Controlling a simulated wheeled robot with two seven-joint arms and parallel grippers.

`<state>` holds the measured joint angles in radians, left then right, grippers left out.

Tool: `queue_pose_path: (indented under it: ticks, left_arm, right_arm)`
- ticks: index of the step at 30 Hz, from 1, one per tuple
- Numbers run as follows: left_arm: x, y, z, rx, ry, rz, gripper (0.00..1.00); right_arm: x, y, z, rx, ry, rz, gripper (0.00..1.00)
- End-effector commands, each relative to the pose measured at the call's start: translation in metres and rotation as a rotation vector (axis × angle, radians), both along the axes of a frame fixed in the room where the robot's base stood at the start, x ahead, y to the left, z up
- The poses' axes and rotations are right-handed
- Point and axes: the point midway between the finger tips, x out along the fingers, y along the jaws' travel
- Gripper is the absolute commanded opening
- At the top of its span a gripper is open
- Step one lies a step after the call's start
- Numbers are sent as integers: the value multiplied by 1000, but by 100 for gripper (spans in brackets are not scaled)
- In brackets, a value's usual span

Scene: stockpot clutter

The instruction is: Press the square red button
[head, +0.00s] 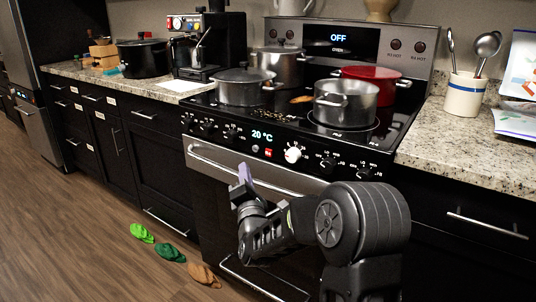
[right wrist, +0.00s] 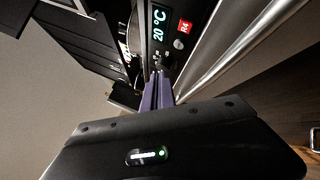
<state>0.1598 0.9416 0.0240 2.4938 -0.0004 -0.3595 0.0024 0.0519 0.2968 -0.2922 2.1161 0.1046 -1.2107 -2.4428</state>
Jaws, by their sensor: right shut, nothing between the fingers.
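The square red button (head: 268,153) is on the stove's front panel, just right of the green "20 °C" display (head: 262,135) and a small round grey button (head: 255,148). In the right wrist view the red button (right wrist: 184,27) shows a white mark. My right gripper (head: 244,172) is shut and empty. Its purple fingers are in front of the oven door, below and left of the red button in the head view. In the right wrist view the fingertips (right wrist: 159,76) are apart from the red button. My left gripper is not in view.
The oven handle (head: 222,164) runs along the front below the panel. A white dial (head: 292,154) is right of the button. Pots, including a grey one (head: 245,88) and a red one (head: 368,80), stand on the cooktop. Cloth-like items (head: 168,252) lie on the floor.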

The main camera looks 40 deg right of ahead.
Motion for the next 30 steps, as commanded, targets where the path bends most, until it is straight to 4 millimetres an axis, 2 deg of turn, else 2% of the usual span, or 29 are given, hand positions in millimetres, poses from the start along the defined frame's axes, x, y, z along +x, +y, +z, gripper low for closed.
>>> queue_pose_path:
  ticks: [18, 24, 30]
  left_arm:
    - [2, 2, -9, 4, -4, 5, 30]
    - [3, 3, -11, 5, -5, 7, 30]
    - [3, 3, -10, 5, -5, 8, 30]
  right_arm:
    - [20, -69, -2, 0, 1, -2, 0]
    - [23, -78, -1, -1, 2, -1, 0]
    - [23, -79, 0, 0, 1, -1, 0]
